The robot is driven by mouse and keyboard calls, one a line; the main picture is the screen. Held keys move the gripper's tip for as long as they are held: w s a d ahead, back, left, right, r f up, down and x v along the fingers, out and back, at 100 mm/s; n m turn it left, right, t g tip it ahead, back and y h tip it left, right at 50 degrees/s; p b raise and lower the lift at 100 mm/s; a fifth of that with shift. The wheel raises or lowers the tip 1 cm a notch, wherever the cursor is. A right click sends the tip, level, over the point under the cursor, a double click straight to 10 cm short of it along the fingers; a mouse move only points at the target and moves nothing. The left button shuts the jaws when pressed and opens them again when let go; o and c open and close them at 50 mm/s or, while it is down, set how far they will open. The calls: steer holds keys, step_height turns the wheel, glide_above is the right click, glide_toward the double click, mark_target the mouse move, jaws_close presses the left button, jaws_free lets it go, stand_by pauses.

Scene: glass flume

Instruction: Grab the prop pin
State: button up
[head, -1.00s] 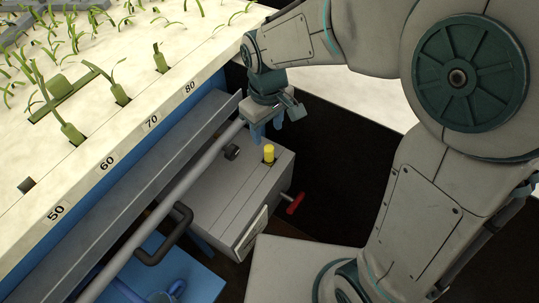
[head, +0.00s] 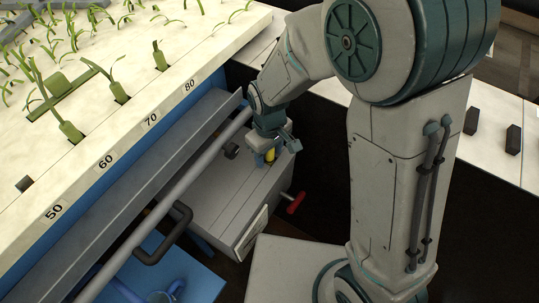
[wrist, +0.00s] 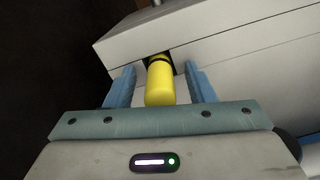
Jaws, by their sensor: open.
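The prop pin (wrist: 160,82) is a yellow cylinder with a dark band near its far end. In the wrist view it stands out from a dark hole in a grey box (wrist: 230,32). The blue fingers of my gripper (wrist: 160,88) are open, one on each side of the pin, with a gap showing on both sides. In the head view my gripper (head: 268,152) is low over the grey box (head: 222,205), and only part of the yellow pin (head: 270,155) shows beside the fingers.
A grey rail (head: 165,205) runs along the flume's side, left of the box. A black handle (head: 165,235) and a red-handled lever (head: 295,203) stick out nearby. The flume bed (head: 100,130) with green plants and a number scale lies at the left.

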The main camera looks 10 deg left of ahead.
jaws_close()
